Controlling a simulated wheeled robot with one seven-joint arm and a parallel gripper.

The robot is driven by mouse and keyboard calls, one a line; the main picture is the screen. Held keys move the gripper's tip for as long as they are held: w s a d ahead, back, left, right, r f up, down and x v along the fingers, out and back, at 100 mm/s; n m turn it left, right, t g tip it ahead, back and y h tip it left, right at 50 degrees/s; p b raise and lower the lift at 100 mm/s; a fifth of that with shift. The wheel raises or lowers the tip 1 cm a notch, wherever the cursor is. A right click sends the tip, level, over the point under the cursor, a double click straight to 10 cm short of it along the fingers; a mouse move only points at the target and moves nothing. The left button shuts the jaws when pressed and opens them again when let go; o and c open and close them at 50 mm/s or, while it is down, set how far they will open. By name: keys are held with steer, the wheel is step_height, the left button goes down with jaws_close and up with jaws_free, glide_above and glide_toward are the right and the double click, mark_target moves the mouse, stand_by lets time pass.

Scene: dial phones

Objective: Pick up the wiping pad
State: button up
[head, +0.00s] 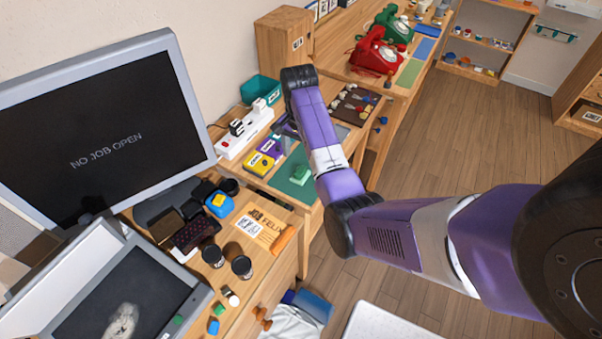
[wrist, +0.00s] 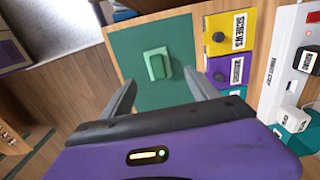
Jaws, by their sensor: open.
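A small light green block, which looks like the wiping pad (wrist: 157,64), lies on a dark green mat (wrist: 122,42) on the workbench. It also shows in the head view (head: 300,174), on the mat beside my arm. My gripper (wrist: 161,78) is open and empty. In the wrist view its two fingers point toward the mat, and the pad shows just beyond and between the fingertips. The fingers appear apart from the pad; the remaining height is hard to tell. In the head view my arm largely hides the gripper.
Yellow (wrist: 226,35) and purple (wrist: 229,69) labelled boxes stand close beside the mat. A white power strip (head: 245,132) with plugs lies past them. A monitor (head: 95,130), dark cups and small items fill the left bench. Red (head: 377,54) and green telephones stand farther back.

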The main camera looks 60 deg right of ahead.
steer(key=f, duration=0.3)
steer(key=f+p, duration=0.1)
steer(key=f, duration=0.3)
steer(key=shift+s+a+f, duration=0.1)
steer(key=shift+s+f, duration=0.1)
steer(key=c, duration=1.5)
steer(key=shift+o, duration=0.2)
steer(key=shift+r, duration=0.15)
step_height(320, 180, up, 11)
step_height(320, 180, up, 9)
steer(key=p, duration=0.7)
glide_above(300, 170)
